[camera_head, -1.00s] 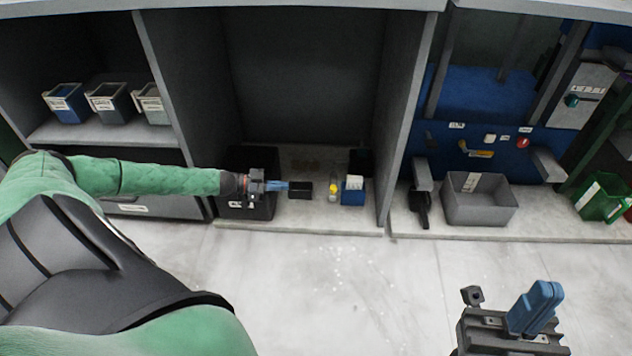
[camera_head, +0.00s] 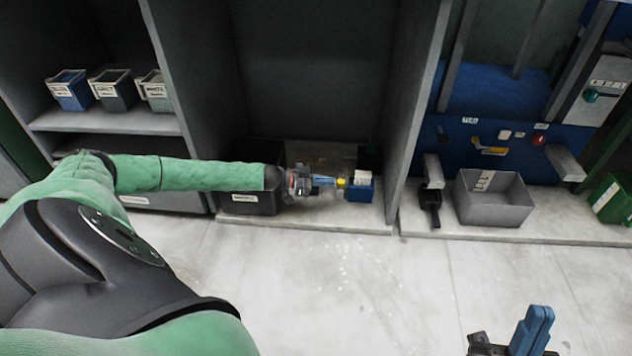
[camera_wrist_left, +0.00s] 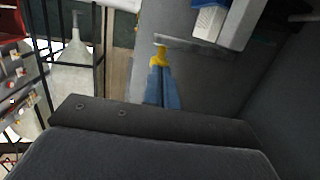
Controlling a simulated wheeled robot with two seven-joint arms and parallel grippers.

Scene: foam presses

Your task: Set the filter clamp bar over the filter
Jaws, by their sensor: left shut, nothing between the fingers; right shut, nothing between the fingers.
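My left gripper (camera_head: 333,182) reaches in from the left, low in the open bay, with its blue fingers shut and empty. A small yellow-banded piece (camera_head: 341,184) is right at its fingertips; I cannot tell whether they touch. In the left wrist view the blue fingers (camera_wrist_left: 161,82) point at the yellow piece (camera_wrist_left: 160,53), and a thin grey strip (camera_wrist_left: 195,46) runs beside it. I cannot clearly make out the filter or its clamp bar. My right gripper (camera_head: 532,330) is shut and empty over the floor at lower right.
A blue box (camera_head: 357,194) with a white top stands just right of my left gripper. A dark labelled bin (camera_head: 248,203) is under the forearm. A grey tray (camera_head: 492,205) sits beyond the divider (camera_head: 412,120). Shelf bins are at left. The floor in front is clear.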

